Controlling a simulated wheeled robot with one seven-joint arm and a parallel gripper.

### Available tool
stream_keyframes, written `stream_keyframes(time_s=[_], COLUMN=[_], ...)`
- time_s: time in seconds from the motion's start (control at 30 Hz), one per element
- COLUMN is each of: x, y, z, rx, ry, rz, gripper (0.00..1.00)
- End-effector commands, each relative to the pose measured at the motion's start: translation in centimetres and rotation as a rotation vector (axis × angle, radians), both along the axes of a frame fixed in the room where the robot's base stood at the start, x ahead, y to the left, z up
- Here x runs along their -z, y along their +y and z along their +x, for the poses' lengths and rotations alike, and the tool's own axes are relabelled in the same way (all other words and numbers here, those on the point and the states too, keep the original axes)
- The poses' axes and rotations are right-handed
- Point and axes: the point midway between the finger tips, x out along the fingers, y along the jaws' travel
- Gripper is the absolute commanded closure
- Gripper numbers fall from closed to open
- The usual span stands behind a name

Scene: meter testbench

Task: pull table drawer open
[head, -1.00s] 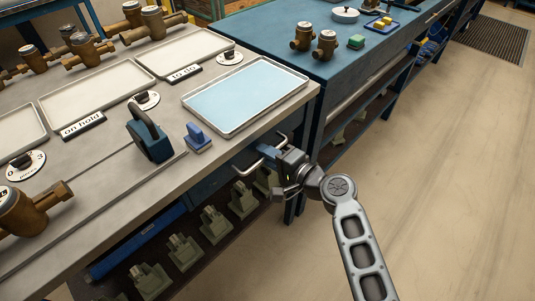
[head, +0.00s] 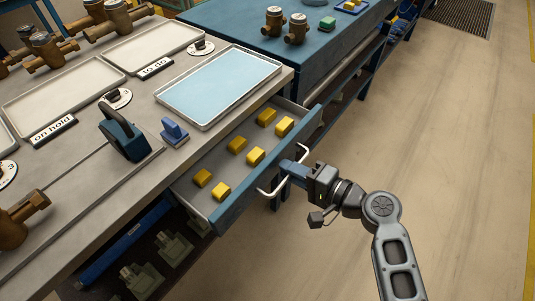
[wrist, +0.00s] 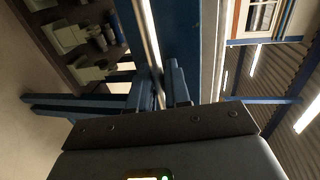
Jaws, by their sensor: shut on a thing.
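The table drawer (head: 196,165) stands pulled out from under the bench top, with several yellow blocks (head: 255,156) lying inside in pairs. Its blue front carries a pale, bar-shaped handle (head: 268,192). My gripper (head: 290,170) is shut on the handle, in front of the drawer face. In the wrist view the two blue fingers (wrist: 166,88) close around the pale handle bar (wrist: 152,45), with the blue drawer front beside it. The fingers hide part of the handle.
A tray with a light-blue mat (head: 218,85) sits on the bench top (head: 85,175) above the drawer. A blue clamp-like device (head: 122,133) and small blue block (head: 174,132) stand near the edge. Grey-green fixtures (head: 148,280) fill the lower shelf. Floor (head: 440,150) at right is clear.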

Motion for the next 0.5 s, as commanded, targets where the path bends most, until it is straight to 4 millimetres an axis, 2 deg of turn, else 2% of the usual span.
stream_keyframes(time_s=[0.03,0.2,0.5], x=[0.1,0.1,0.1], y=[-1.2,-4.1,-7.2], z=[-0.9,-3.2,-5.6], rx=[0.004,0.003,0.001], ry=[0.002,0.002,0.003], rz=[-0.001,-0.001,0.000], gripper=[1.00,1.00,1.00])
